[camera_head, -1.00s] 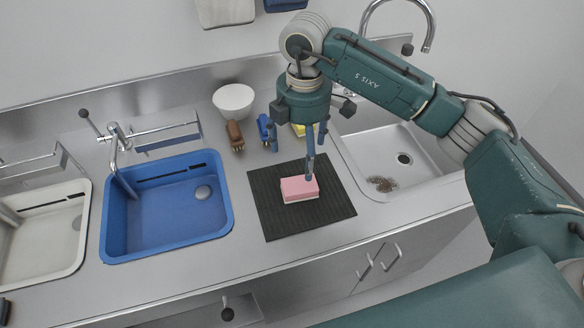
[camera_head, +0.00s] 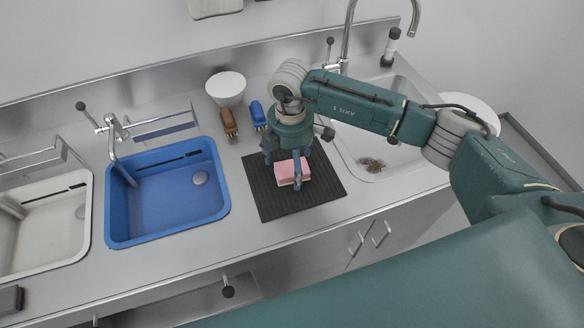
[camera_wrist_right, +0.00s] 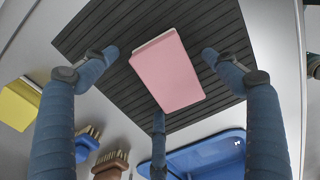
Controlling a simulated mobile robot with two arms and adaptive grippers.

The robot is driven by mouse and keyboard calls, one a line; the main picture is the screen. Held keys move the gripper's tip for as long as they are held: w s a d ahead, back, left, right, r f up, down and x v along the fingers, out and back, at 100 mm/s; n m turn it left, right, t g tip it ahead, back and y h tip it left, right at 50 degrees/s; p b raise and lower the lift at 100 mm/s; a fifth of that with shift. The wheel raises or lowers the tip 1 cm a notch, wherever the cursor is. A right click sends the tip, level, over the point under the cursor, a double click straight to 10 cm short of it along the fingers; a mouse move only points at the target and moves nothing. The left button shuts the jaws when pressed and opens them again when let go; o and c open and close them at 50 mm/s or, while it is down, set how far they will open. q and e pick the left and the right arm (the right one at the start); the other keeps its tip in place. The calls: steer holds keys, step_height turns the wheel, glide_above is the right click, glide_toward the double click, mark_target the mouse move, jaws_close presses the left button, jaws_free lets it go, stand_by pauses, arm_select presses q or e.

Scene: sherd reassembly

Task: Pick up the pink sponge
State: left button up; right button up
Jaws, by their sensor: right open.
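The pink sponge (camera_head: 288,172) lies on a black ribbed mat (camera_head: 265,201) on the steel counter. My right gripper (camera_head: 284,168) is low over the sponge, with fingers on either side of it. In the right wrist view the pink sponge (camera_wrist_right: 167,70) sits between the spread blue fingers of the right gripper (camera_wrist_right: 158,62), with a gap to each side. A third finger shows below it. The right gripper is open and holds nothing. My left gripper is not in any view.
A blue basin (camera_head: 165,200) and a white basin (camera_head: 45,227) are at the left. A brown brush (camera_head: 229,123), a blue brush (camera_head: 258,117) and a white bowl (camera_head: 226,89) stand behind the mat. A yellow sponge (camera_wrist_right: 18,104) shows in the right wrist view.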

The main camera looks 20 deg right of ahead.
mark_target(291, 164)
steer(key=shift+c, duration=0.8)
steer(key=c, duration=0.9)
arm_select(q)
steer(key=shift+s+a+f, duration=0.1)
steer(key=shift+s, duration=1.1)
arm_select(e)
steer(key=shift+c, duration=0.2)
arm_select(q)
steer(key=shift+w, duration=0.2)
arm_select(e)
steer(key=shift+r, duration=0.55)
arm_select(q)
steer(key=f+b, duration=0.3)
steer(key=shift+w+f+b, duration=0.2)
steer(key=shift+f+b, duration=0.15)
arm_select(e)
step_height(291, 164, up, 19)
